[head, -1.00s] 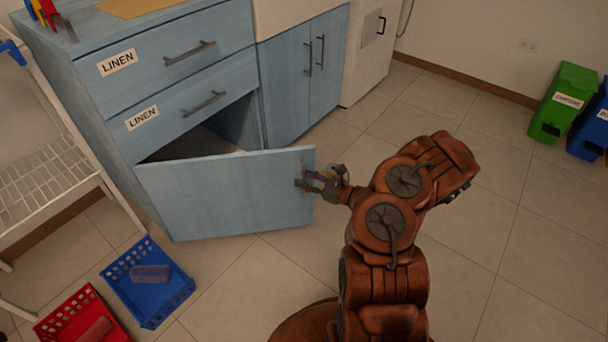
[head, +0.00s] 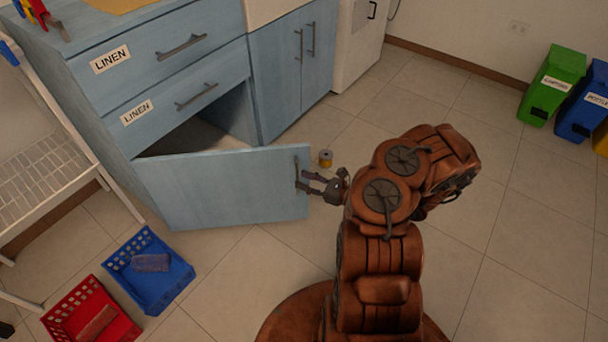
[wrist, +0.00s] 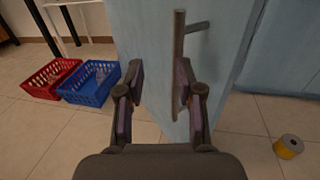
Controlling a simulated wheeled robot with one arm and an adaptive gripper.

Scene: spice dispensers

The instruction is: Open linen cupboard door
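The light blue linen cupboard door (head: 225,190) stands partly open below two drawers labelled LINEN, and the dark inside shows above it. Its dark bar handle (wrist: 178,62) is upright near the door's free edge. In the head view, my gripper (head: 301,180) is at that free edge beside the handle. In the wrist view, my gripper (wrist: 158,86) has its fingers apart in front of the door face. The handle lies between the fingers, close to the right one; I cannot tell whether they touch. The left finger is clear of it.
A blue basket (head: 150,270) and a red basket (head: 92,315) lie on the floor at lower left, near a white rack (head: 45,165). A small yellow roll (head: 325,158) is on the floor right of the door. Bins (head: 552,85) stand at far right. Open floor lies right of my arm.

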